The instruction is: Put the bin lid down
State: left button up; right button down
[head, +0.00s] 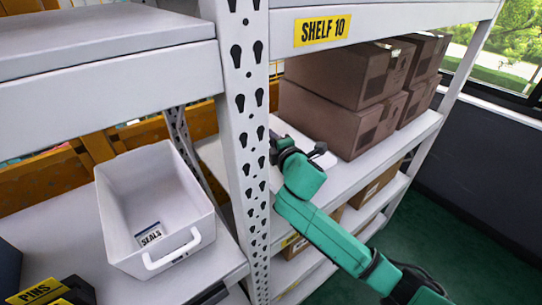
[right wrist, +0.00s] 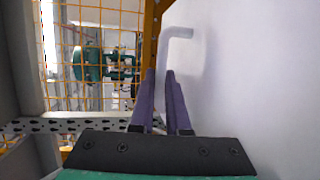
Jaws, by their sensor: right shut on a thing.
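The bin lid (right wrist: 250,75) is a large pale surface filling the right side of the right wrist view. Its bent handle (right wrist: 178,32) runs down toward the purple fingertips of my right gripper (right wrist: 160,78), which is shut on it. In the head view, my right gripper (head: 281,150) is beside the Shelf 10 post, and a white piece of the lid (head: 322,156) shows behind the wrist; most of the lid is hidden there. The white open bin (head: 205,215) labelled SEALS stands on the left shelf, its front handle facing me. My left gripper is not in view.
The perforated post (head: 244,110) stands between the bin and my right arm. Brown boxes (head: 330,110) fill the back of the Shelf 10 board (head: 350,178). A PINS container (head: 55,292) is at lower left. An orange mesh (right wrist: 110,15) shows in the wrist view.

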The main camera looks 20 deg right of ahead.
notch_tip(320, 180, down, 6)
jog(key=shift+s+r+b, duration=0.1)
jog(key=shift+s+b, duration=0.05)
jog(key=shift+b, duration=0.25)
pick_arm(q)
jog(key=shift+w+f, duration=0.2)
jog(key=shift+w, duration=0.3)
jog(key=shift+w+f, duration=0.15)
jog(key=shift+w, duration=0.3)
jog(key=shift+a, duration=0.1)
pick_arm(e)
jog(key=c, duration=1.3)
grip_release()
jog(key=shift+f, duration=0.2)
jog(key=o, duration=0.4)
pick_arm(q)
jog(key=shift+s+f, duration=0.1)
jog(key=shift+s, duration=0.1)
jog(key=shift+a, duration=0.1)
pick_arm(e)
jog(key=shift+r, duration=0.1)
jog(key=v, duration=1.2)
jog(key=shift+r+b, duration=0.1)
jog(key=shift+b, duration=0.3)
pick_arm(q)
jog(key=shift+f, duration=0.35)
